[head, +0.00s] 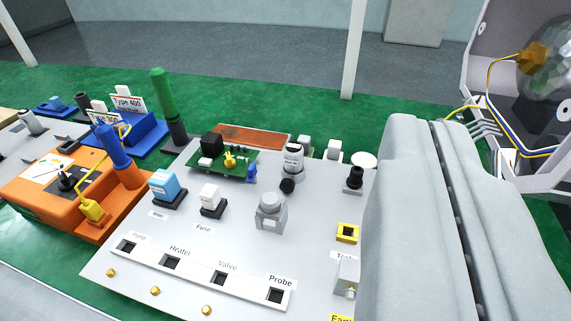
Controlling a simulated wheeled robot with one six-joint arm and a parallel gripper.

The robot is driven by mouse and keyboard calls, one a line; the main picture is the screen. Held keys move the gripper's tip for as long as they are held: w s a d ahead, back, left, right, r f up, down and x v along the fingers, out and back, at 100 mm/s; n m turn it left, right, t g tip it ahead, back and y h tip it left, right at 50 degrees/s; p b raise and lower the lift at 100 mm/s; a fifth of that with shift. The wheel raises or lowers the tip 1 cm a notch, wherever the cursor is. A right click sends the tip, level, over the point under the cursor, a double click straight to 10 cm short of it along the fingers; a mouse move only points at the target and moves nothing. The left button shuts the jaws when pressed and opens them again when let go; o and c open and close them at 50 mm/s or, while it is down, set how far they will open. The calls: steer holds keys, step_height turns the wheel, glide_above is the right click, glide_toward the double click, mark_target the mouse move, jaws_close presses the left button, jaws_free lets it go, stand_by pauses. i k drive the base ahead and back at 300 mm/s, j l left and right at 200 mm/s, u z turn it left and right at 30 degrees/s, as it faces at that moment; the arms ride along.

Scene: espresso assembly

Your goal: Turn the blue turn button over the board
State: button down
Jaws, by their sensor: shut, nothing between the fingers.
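The green circuit board (207,173) lies near the back of the light grey panel, with a black block, a white part and a yellow part on it. A small blue piece (252,173), which looks like the blue turn button, is at the board's right front corner. Its exact orientation is too small to tell. My gripper (428,122) fills the right of the view as two large grey fingers, shut against each other with a narrow dark seam and nothing held. It is to the right of the board and apart from the button, and it hides the panel's right part.
The grey panel (130,285) also carries a blue switch (165,184), a white fuse block (211,198), a grey knob (270,210) and a row of labelled sockets. An orange tester (50,185) stands at left. An open grey housing (490,60) with wires stands at right.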

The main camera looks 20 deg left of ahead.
mark_target(252, 177)
steer(key=k+j, duration=0.7)
steer(key=k, duration=0.25)
steer(key=i+j, duration=0.1)
steer(key=i, duration=0.8)
steer(key=j, duration=0.05)
